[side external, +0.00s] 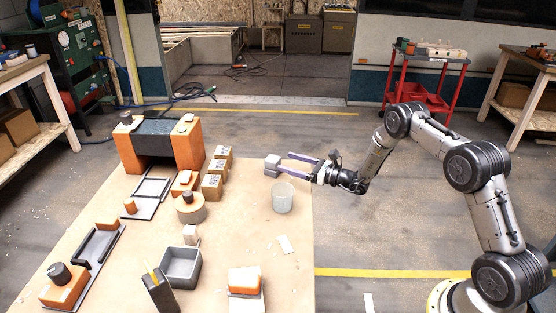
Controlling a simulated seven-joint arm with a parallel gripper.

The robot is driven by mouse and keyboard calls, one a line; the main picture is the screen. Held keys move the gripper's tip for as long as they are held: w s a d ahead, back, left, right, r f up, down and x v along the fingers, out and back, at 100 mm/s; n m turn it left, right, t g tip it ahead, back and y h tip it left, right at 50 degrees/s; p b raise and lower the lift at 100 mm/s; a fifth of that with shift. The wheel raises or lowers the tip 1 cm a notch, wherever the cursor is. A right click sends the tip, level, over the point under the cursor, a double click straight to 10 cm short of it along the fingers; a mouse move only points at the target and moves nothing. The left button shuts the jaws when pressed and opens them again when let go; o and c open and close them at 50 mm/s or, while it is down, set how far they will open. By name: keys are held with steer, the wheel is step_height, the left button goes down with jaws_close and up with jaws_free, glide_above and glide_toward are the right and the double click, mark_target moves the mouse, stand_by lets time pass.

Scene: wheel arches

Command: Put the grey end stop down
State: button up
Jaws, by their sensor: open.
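A grey block (272,162), which looks like the grey end stop, is at the far right part of the tabletop. A second grey face shows just below it; I cannot tell whether this is the same piece or another one under it. My gripper (285,163) is open, its two fingers spread and pointing left toward the block. The fingertips are close to the block's right side. I cannot tell whether they touch it. No held object shows between the fingers.
A translucent cup (282,198) stands just in front of my gripper. Cardboard boxes (213,187) and an orange-and-grey round piece (190,208) stand to the left. A large orange arch (188,147) is farther back. The table's right front area is mostly clear.

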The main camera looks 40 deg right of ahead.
steer(key=v, duration=0.5)
steer(key=shift+s, duration=0.1)
steer(key=s+a+r+n+g+y, duration=0.4)
steer(key=a+r+n+g+y, duration=0.2)
steer(key=a+r+n, duration=0.5)
steer(key=s+a+r+n+g, duration=0.7)
steer(key=s+a+r, duration=0.15)
steer(key=s, duration=0.35)
steer(key=s+r+n+g+h, duration=0.2)
steer(key=s+n+h, duration=0.35)
steer(key=s, duration=0.75)
steer(key=s+d+r+n+t+h, duration=0.1)
steer(key=s+d+n+t+h, duration=0.3)
steer(key=s+d+n+h, duration=0.3)
steer(key=s+d+n, duration=0.1)
steer(key=s, duration=0.2)
steer(key=shift+s+d, duration=0.35)
